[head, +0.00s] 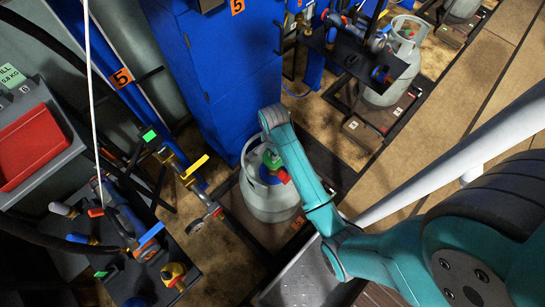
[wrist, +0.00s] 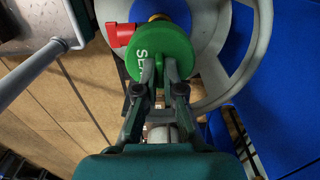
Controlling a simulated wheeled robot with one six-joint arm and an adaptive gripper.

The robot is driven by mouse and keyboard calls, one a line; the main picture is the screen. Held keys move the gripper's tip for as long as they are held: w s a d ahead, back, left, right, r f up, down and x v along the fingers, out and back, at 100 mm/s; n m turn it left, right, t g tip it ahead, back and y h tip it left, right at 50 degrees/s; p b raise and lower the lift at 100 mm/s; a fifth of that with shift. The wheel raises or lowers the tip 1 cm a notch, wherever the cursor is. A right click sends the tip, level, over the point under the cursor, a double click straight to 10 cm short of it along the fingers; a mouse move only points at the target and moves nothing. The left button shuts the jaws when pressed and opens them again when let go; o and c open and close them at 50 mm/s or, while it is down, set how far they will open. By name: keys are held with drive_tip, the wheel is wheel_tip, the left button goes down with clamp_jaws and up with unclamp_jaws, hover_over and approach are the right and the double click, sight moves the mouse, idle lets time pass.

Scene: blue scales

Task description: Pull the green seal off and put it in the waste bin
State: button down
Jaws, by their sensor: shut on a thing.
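The green seal (wrist: 165,45) is a round cap with white lettering, partly hidden by the fingers. It sits at the brass valve of a grey gas cylinder (head: 262,200), and its green also shows in the head view (head: 271,158). A red part (wrist: 119,34) sticks out beside the seal. My gripper (wrist: 160,70) is shut on the near edge of the seal. In the head view my arm hides most of the gripper. I cannot make out a waste bin for certain.
The cylinder's pale collar (wrist: 262,50) curves close around the valve. A blue cabinet (head: 225,70) stands behind the cylinder. A red tray (head: 30,145) is at the far left. A dark bench (head: 175,245) with hoses and fittings is at the lower left. Another cylinder (head: 392,75) stands at the back right.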

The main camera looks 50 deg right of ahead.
drive_tip(key=shift+r, duration=3)
